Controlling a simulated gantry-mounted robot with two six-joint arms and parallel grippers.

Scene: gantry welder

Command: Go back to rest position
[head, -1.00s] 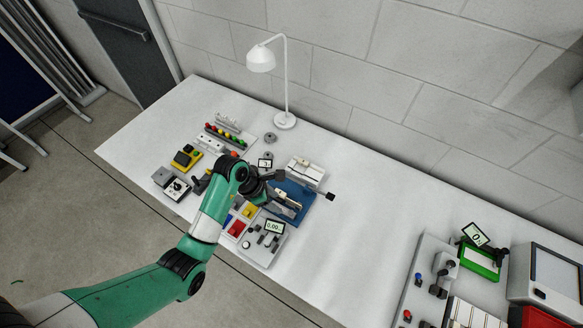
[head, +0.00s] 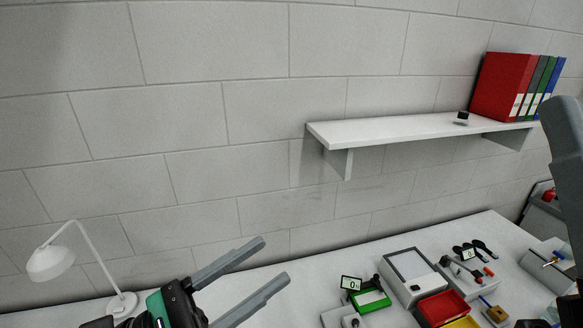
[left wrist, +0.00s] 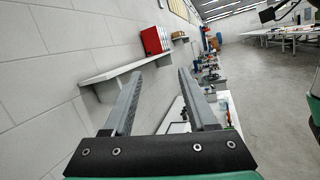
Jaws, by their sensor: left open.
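My left gripper (head: 272,260) rises into the bottom left of the head view, over the bench near the wall. Its two grey fingers are spread apart with nothing between them. In the left wrist view my left gripper (left wrist: 173,65) is also open and empty, its fingers pointing out along the wall.
A white lamp (head: 51,262) stands left of my left gripper. A wall shelf (head: 400,130) holds red, green and blue binders (head: 510,85). On the bench at right are a green device (head: 370,300), a white-topped box (head: 413,275) and a red bin (head: 440,308).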

